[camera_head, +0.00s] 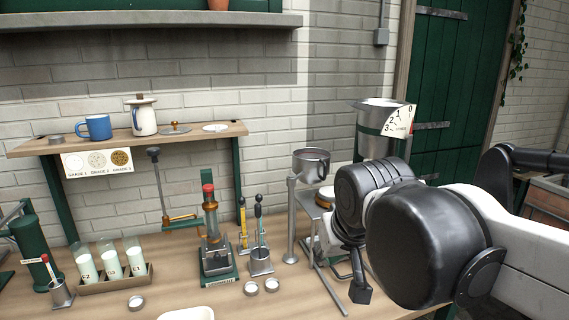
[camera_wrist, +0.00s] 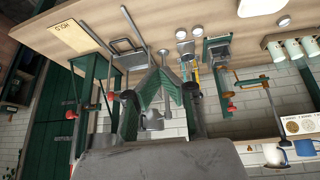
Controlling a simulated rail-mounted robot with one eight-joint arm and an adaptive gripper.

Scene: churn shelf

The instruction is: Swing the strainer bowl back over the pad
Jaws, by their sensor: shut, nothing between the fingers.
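In the head view the metal strainer bowl (camera_head: 311,162) stands at the top of an upright post (camera_head: 291,220), left of my arm. A pale disc with a tan edge (camera_head: 325,192), which may be the pad, shows just below and right of the bowl; I cannot tell whether it lies directly under it. My gripper (camera_head: 360,291) is low and right of the post, apart from the bowl and partly hidden by my wrist. In the wrist view, turned upside down, my gripper (camera_wrist: 159,74) is shut and empty; a grey form behind it may be the bowl.
A small metal stand (camera_head: 333,285) is close to my gripper. A tall can with a dial (camera_head: 370,135) stands behind my wrist.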

